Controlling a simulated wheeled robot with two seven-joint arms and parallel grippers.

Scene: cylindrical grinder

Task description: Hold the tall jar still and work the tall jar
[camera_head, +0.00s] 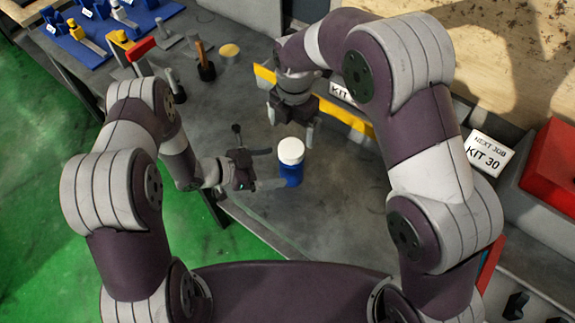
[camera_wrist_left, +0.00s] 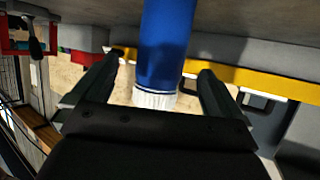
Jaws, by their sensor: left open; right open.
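The tall jar is blue with a white lid (camera_head: 291,150) and stands upright on the grey bench top; its blue body (camera_head: 292,175) shows below the lid. My left gripper (camera_head: 278,168) is open and level, with its fingers pointing at the jar from the left. In the left wrist view the jar (camera_wrist_left: 165,45) appears upside down between the two open fingers (camera_wrist_left: 158,82), with a gap visible on each side. My right gripper (camera_head: 291,126) is open and empty, pointing down above and behind the jar. I see no contact between it and the lid.
A yellow strip (camera_head: 345,118) runs along the back of the bench. A KIT 30 sign (camera_head: 486,155) and a red box (camera_head: 545,165) stand at right. Tools and blue holders (camera_head: 80,38) are at far left. The bench right of the jar (camera_head: 345,190) is clear.

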